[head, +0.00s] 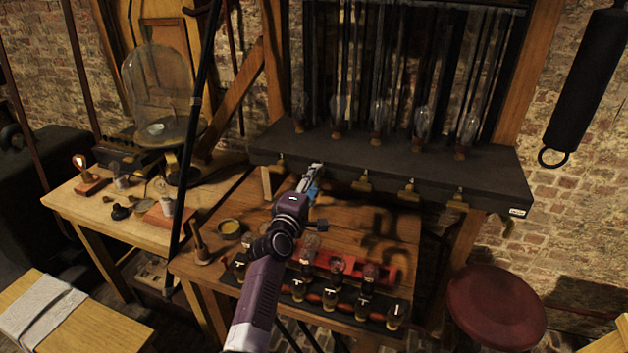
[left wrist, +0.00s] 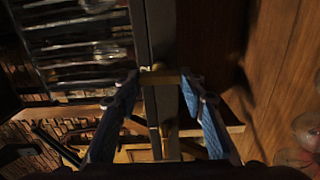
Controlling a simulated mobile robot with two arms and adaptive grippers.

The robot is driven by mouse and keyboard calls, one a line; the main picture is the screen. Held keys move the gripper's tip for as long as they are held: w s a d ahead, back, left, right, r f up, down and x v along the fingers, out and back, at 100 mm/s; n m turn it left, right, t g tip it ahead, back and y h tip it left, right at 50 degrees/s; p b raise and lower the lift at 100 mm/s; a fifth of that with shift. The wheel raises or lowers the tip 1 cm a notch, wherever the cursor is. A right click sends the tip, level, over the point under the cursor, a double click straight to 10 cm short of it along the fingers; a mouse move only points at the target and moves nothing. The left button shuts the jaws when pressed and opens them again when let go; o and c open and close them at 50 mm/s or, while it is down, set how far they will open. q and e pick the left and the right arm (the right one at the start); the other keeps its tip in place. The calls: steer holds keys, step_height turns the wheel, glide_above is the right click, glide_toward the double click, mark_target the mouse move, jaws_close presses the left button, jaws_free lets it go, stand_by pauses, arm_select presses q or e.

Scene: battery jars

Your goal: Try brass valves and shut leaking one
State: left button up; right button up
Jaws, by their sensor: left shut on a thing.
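Several brass valves hang along the front edge of a dark shelf (head: 400,163) in the head view. The leftmost valve (head: 280,160) is left of my gripper; others are to its right, at the middle (head: 363,183), further right (head: 408,192) and far right (head: 458,201). My left gripper (head: 314,178) reaches up to the shelf's front edge and hides the valve there. In the left wrist view, my blue-padded fingers (left wrist: 163,100) stand either side of a brass piece (left wrist: 160,76), the held valve. My right gripper is out of view.
Glass bulbs (head: 379,119) stand on the shelf behind the valves. Below, a wooden table (head: 385,225) holds a red tray (head: 385,272) and a row of small jars (head: 330,299). A glass dome (head: 158,95) stands on the left table; a red stool (head: 497,308) is at right.

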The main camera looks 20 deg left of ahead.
arm_select(q)
steer(key=shift+n, duration=0.3)
steer(key=o, duration=1.2)
steer(key=shift+c, duration=0.2)
steer(key=s, duration=1.2)
steer(key=shift+a, duration=0.2)
